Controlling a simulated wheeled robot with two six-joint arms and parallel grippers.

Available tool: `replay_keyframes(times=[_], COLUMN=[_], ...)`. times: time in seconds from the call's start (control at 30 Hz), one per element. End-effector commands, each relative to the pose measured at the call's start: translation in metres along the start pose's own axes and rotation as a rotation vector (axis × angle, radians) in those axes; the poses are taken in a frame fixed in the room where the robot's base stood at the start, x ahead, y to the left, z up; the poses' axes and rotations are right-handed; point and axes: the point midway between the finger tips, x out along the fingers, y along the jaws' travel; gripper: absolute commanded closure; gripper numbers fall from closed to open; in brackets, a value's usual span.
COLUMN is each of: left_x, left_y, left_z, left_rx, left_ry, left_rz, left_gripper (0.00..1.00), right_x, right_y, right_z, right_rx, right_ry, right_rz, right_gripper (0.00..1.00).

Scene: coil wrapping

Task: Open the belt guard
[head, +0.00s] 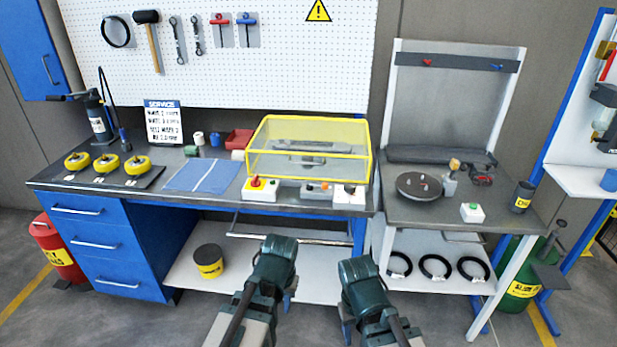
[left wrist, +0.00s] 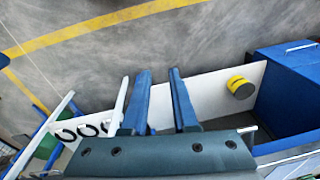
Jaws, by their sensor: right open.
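The belt guard (head: 273,166) is a yellow-framed box with clear yellowish panels on the back right of the workbench. It sits lowered over a grey machine that shows through it. My left gripper (head: 288,290) is low in front of the bench, below and apart from the guard. In the left wrist view my left gripper (left wrist: 160,72) has its two blue fingers apart with nothing between them. My right gripper (head: 346,324) is to its right, also low, open and apart from the guard. Its fingers are mostly hidden by its own body.
Control boxes with a red button (head: 257,183) and other knobs line the bench edge before the guard. A blue mat (head: 203,175) lies left of it. A side table (head: 430,207) with a round plate stands right. A black-and-yellow tub (head: 209,261) sits on the lower shelf.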

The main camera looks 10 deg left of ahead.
Motion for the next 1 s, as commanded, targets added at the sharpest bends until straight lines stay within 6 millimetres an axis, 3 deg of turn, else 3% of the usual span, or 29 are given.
replay_keyframes(times=[0.03, 0.13, 0.3, 0.43, 0.57, 0.7, 0.83, 1.0], left_x=[0.02, 0.035, 0.019, -0.006, -0.042, -0.084, -0.11, -0.123], left_y=[-0.013, -0.045, -0.076, -0.082, -0.07, -0.037, -0.009, 0.007], left_z=[-0.013, -0.055, -0.13, -0.195, -0.267, -0.336, -0.371, -0.386], left_rx=[-0.016, 0.001, 0.138, 0.293, 0.486, 0.706, 0.847, 0.924], left_ry=[0.023, 0.103, 0.241, 0.349, 0.463, 0.571, 0.628, 0.654], left_rz=[-0.021, -0.124, -0.357, -0.551, -0.767, -0.984, -1.116, -1.186], left_gripper=[0.73, 0.73, 0.73, 0.73, 0.73, 0.73, 0.73, 0.73], right_x=[0.019, 0.035, 0.034, 0.034, 0.033, 0.034, 0.034, 0.034], right_y=[-0.002, -0.003, -0.003, -0.003, -0.003, -0.003, -0.003, -0.003], right_z=[-0.001, -0.002, -0.002, -0.002, -0.002, -0.002, -0.002, -0.002], right_rx=[0.0, 0.0, 0.001, 0.0, 0.0, 0.0, 0.0, 0.0], right_ry=[0.0, 0.0, 0.0, 0.0, 0.0, 0.0, 0.0, 0.0], right_rz=[0.0, 0.0, 0.0, 0.0, 0.0, 0.0, 0.0, 0.0], right_gripper=[0.5, 0.5, 0.5, 0.5, 0.5, 0.5, 0.5, 0.5])
